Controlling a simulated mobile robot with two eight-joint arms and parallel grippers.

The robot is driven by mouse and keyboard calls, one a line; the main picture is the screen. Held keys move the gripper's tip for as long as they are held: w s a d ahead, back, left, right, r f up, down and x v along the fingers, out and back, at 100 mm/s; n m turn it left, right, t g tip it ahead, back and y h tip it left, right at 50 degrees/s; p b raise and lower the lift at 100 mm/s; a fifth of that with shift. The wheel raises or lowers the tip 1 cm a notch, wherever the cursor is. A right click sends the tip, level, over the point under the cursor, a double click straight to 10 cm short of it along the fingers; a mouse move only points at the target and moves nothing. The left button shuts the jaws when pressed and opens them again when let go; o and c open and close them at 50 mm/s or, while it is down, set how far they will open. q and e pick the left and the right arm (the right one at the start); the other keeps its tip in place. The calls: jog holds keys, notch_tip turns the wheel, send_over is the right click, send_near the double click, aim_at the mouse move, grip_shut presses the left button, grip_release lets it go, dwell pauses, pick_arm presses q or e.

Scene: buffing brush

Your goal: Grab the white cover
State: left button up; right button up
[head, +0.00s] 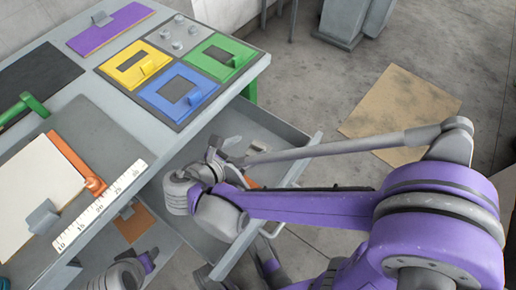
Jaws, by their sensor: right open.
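A flat cream-white panel (30,197), the only white cover-like piece in view, lies on a grey board at the left of the table. A grey handle (42,216) stands up near its lower right corner. The panel runs out of the left edge of the picture. My right gripper (216,150) is open, over the pulled-out drawer and to the right of the panel, well apart from it. Its fingers are small and partly hidden by my wrist. Grey and purple arm parts of mine show at the bottom left; no left fingertips can be made out.
Yellow (125,73), blue (160,101) and green (211,68) frames sit farther back, near a purple plate (98,35). The open drawer (297,180) juts out below the table edge.

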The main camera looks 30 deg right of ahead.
aim_at(258, 146)
jog(key=d+f, duration=0.1)
jog(key=d+f+b, duration=0.1)
jog(key=d+f, duration=0.1)
jog(key=d, duration=0.1)
jog(key=shift+w+f+b, duration=0.2)
jog(key=shift+w+b, duration=0.15)
jog(key=shift+w+d+f, duration=0.1)
jog(key=shift+w+d, duration=0.05)
jog(key=shift+d, duration=0.1)
grip_shut()
